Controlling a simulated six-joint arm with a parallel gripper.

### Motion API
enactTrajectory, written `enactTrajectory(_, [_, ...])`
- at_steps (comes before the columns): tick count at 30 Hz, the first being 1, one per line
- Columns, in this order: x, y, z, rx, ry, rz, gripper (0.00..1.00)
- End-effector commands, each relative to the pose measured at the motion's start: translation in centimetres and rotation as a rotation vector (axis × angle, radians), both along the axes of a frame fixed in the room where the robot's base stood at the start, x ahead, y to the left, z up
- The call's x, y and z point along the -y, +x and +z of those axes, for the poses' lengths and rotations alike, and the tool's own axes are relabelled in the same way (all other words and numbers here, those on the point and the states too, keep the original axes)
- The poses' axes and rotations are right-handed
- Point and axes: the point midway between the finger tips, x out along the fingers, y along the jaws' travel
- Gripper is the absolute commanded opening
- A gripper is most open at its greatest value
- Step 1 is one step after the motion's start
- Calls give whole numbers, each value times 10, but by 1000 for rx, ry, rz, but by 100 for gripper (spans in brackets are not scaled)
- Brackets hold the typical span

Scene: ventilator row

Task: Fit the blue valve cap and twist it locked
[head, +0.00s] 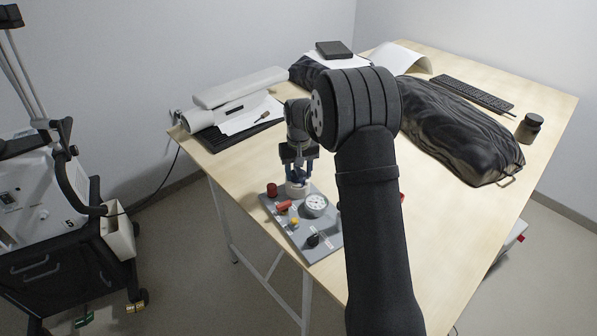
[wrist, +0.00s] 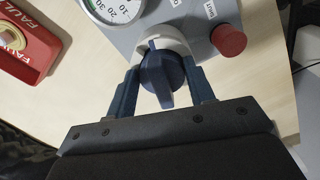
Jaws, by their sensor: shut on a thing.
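The blue valve cap (wrist: 166,80) is in the wrist view, with a raised grip bar across its face. It lies between the two blue fingers of my gripper (wrist: 163,88), which are shut on its sides. The cap sits at a pale round collar (wrist: 175,42) on the grey panel (wrist: 200,12); I cannot tell whether it is fully seated or locked. In the head view my gripper (head: 298,174) points down over the white collar (head: 296,190) at the panel's (head: 326,236) far end. There the cap cannot be told apart from the fingers.
A dial gauge (head: 316,204), red button (head: 272,190), red handle (head: 284,206) and black knob (head: 313,241) crowd the panel. A red fault box (wrist: 27,40) is beside it. A black bag (head: 455,130) lies farther right. Bare wood (head: 245,163) lies behind the panel.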

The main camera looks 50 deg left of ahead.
Motion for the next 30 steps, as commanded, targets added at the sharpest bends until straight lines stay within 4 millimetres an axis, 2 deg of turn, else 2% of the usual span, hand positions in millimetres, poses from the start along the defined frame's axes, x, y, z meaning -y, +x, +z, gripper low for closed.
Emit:
enactTrajectory(6, [1,7,-1,5,0,-181,30])
enactTrajectory(17, [1,7,-1,5,0,-221,30])
enactTrajectory(24, [1,10,-1,5,0,-431,31])
enactTrajectory(30, [1,11,-1,5,-1,-496,30])
